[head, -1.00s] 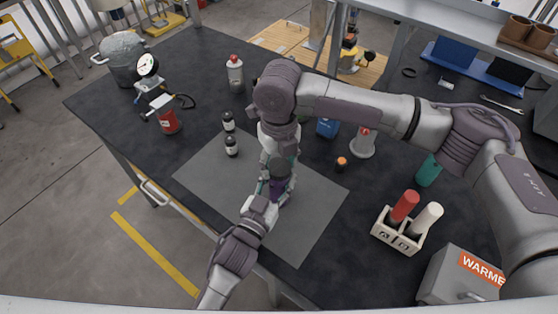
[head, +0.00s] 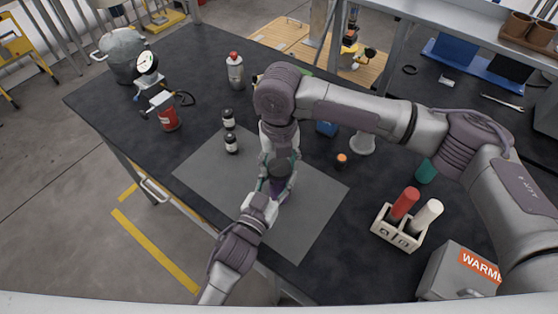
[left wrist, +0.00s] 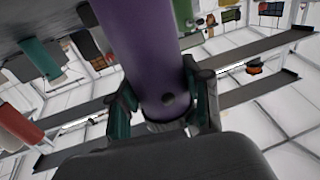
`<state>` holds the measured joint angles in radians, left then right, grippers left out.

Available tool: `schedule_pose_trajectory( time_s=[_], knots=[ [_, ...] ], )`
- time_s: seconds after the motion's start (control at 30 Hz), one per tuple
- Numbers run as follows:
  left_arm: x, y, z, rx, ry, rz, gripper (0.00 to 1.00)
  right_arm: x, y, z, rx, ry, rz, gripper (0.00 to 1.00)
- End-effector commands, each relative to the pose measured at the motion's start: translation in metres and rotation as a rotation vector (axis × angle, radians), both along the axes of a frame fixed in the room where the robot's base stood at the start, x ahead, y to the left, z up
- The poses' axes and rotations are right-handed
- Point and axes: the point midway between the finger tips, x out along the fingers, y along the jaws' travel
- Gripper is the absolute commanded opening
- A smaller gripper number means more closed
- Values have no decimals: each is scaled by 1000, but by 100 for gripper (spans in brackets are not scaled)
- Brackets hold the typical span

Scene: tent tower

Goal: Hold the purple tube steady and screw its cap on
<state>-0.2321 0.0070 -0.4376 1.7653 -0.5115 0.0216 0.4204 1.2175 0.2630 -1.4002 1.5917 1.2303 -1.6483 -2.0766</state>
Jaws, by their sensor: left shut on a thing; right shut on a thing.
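The purple tube (head: 277,189) stands over the grey mat, mostly hidden by the grippers in the head view. My left gripper (head: 270,195) is shut around it from the front; in the left wrist view the tube (left wrist: 150,50) runs up between the two fingers of the left gripper (left wrist: 165,100). My right gripper (head: 279,160) points down directly above the tube, its teal fingers on either side of a dark round piece (head: 280,169), which looks like the cap. Whether cap and tube touch, and how far it is threaded, is hidden.
An orange-topped vial (head: 341,160) is to the right. A rack (head: 390,238) with red and white tubes stands further right, beside a grey warmer box (head: 455,280). The mat's front right is clear.

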Motion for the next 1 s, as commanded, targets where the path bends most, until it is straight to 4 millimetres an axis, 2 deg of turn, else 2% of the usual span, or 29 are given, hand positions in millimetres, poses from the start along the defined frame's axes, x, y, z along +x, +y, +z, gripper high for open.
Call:
schedule_pose_trajectory(
  time_s=[1.0],
  knots=[
    [0,0,-1,1,2,0,0,-1,1,-1,-1,5,-2468,42]
  ],
)
